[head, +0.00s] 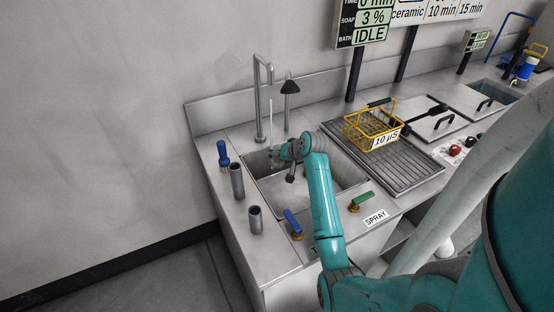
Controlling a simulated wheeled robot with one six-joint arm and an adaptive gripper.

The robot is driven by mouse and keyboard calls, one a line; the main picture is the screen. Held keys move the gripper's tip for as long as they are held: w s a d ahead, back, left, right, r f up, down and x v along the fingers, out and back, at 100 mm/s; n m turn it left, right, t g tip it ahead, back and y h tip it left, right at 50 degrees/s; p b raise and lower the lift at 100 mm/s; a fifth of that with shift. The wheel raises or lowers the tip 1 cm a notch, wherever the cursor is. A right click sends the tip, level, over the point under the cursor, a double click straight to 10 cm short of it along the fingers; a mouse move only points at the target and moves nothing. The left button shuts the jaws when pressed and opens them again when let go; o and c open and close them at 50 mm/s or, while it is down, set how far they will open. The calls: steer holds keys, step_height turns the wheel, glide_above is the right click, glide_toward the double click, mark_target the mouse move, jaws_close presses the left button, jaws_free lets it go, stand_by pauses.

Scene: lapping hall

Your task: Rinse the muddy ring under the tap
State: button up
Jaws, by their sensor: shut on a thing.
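The tap (258,105) is a tall bent grey pipe at the back left of the steel sink (345,178). A thin pale stream of water (271,118) falls from its spout. My gripper (274,157) is low over the left part of the sink, at the lower end of the stream. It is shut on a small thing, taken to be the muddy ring. The ring is too small and too hidden by the gripper to make out, so its mud cannot be judged.
A black cone-shaped head (289,87) stands right of the tap. A blue lever (292,222) and a green lever (361,200) labelled SPRAY sit at the front edge. Grey cylinders (236,181) stand left. A yellow basket (370,128) rests on the ribbed drainboard (405,178).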

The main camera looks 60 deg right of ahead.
stand_by(0.9)
steer(key=s+a+r, duration=0.3)
steer(key=s+a, duration=0.1)
steer(key=s, duration=0.2)
steer(key=shift+s, duration=0.4)
steer(key=shift+r, duration=0.15)
stand_by(1.1)
step_height(320, 180, up, 10)
stand_by(0.9)
stand_by(0.4)
